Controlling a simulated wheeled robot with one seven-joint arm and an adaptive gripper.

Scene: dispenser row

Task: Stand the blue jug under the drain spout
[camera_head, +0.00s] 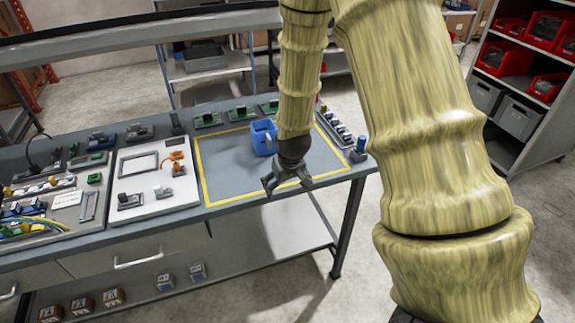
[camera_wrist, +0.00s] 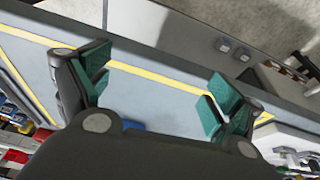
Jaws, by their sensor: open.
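The blue jug (camera_head: 263,137) stands on the grey mat with a yellow border (camera_head: 228,170) on the workbench. My arm hides part of its right side. My gripper (camera_head: 285,188) hangs above the mat's front part, in front of and slightly right of the jug in the picture, apart from it. In the wrist view my gripper (camera_wrist: 163,92) is open, with green pads and nothing between them. A small blue patch (camera_wrist: 132,125) shows at the palm's edge there; it may be the jug. I cannot make out a drain spout in either view.
A white panel with fixtures (camera_head: 150,183) lies left of the mat. Green boards (camera_head: 207,120) line the back edge. A connector strip (camera_head: 338,130) and a small blue-topped part (camera_head: 360,147) stand at the right. The mat's left half is clear.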

